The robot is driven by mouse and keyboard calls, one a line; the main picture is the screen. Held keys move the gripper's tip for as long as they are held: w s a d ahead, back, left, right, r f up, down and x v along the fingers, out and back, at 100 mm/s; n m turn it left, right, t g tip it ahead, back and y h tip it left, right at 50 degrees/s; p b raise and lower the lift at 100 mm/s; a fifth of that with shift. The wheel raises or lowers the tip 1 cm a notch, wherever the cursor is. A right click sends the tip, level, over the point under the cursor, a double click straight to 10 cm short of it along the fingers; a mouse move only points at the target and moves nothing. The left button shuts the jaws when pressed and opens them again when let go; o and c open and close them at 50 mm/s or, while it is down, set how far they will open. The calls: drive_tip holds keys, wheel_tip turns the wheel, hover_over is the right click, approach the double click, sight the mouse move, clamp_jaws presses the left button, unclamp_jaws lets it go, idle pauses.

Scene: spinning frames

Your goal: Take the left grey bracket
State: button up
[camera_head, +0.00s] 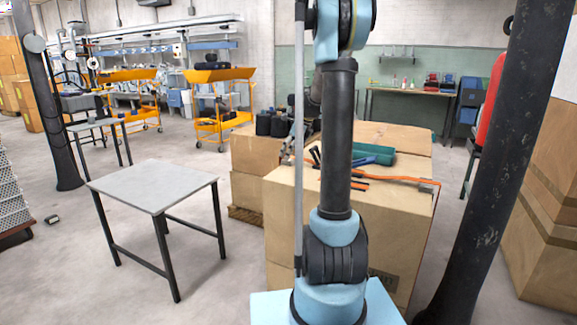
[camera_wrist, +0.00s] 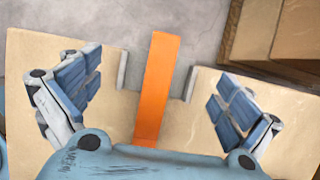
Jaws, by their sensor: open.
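In the wrist view, a small grey upright piece (camera_wrist: 122,70) stands left of an orange strip (camera_wrist: 158,85), and a similar grey piece (camera_wrist: 191,83) stands to its right. They look like brackets, or sides of one; I cannot tell which. My gripper (camera_wrist: 156,88) is open, with its blue-padded fingers wide apart on either side of the strip and both grey pieces. Neither finger appears to touch them. The lower end of the strip is hidden behind my gripper's body. In the head view, my arm blocks part of the box top, and no grey bracket is clear.
A large cardboard box (camera_head: 290,225) carries a teal item (camera_head: 372,154) and an orange strip (camera_head: 405,179). A grey table (camera_head: 152,184) stands bare at left. Dark posts (camera_head: 500,150) rise at both sides. Orange carts (camera_head: 220,122) stand behind. Floor at left is mostly open.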

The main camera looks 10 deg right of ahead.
drive_tip(key=shift+x, duration=0.85)
drive_tip(key=c, duration=1.2)
drive_tip(key=shift+o, duration=0.2)
drive_tip(key=shift+r, duration=0.1)
